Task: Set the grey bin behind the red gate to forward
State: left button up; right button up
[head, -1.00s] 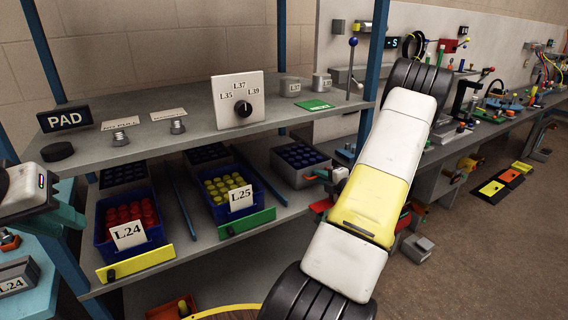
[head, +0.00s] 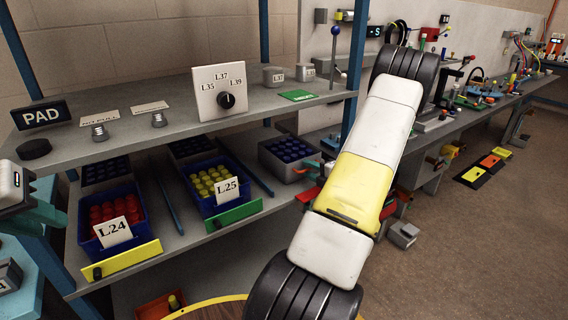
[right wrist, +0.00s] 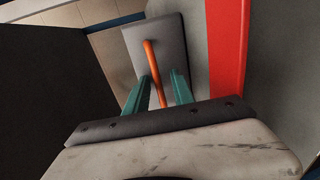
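The grey bin (head: 275,168) holds several dark blue round pieces and stands on the lower shelf, right of the blue bins. A red bar, which looks like the red gate (head: 308,194), lies in front and to its right, partly hidden by my right arm. My right gripper (head: 308,168) is at the bin's right front side. In the right wrist view, its teal fingers (right wrist: 163,76) stand apart with an orange bar (right wrist: 150,58) between them, in front of a grey plate. A red strip (right wrist: 228,45) runs along the right. My left gripper (head: 38,217) is at the left edge, its fingertips unclear.
A blue bin L24 (head: 83,222) with red pieces has a yellow gate (head: 125,260). A blue bin L25 (head: 190,188) with yellow pieces has a green gate (head: 235,215). A dial panel (head: 215,78) stands on the upper shelf (head: 180,122), close above the bins.

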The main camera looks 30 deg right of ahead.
jog(key=v, duration=0.8)
dwell(0.5)
